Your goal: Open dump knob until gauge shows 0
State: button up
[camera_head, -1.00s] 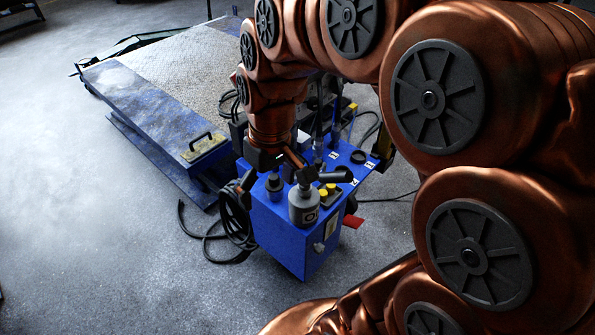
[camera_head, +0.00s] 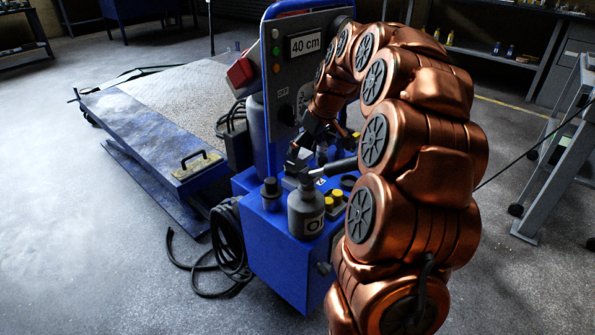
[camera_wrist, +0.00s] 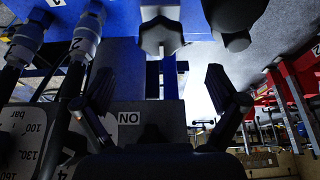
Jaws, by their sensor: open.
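In the wrist view a grey star-shaped knob (camera_wrist: 160,34) hangs at the top centre, beyond my fingertips; I read no name on it. My gripper (camera_wrist: 160,84) is open, its two black fingers spread wide with nothing between them and apart from the knob. Part of a white gauge (camera_wrist: 22,135) marked in bar shows at the lower left; its needle is not visible. In the head view my gripper (camera_head: 303,158) is low over the blue pump unit (camera_head: 270,245), in front of its upright panel; the knob cannot be made out there.
The panel carries a "40 cm" display (camera_head: 305,44). A grey oil bottle (camera_head: 306,212) and a black-capped fitting (camera_head: 271,194) stand close to my gripper. Hose fittings (camera_wrist: 88,38) are left of the knob. Black hoses (camera_head: 230,245) hang left of the unit, beside the lift platform (camera_head: 160,125).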

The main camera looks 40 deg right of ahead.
aim_at(296, 166)
jog(key=b+x, duration=0.1)
jog(key=x, duration=0.6)
jog(key=shift+a+f, duration=0.1)
jog(key=shift+f, duration=0.25)
jog(key=shift+w, duration=0.1)
jog(key=c, duration=1.1)
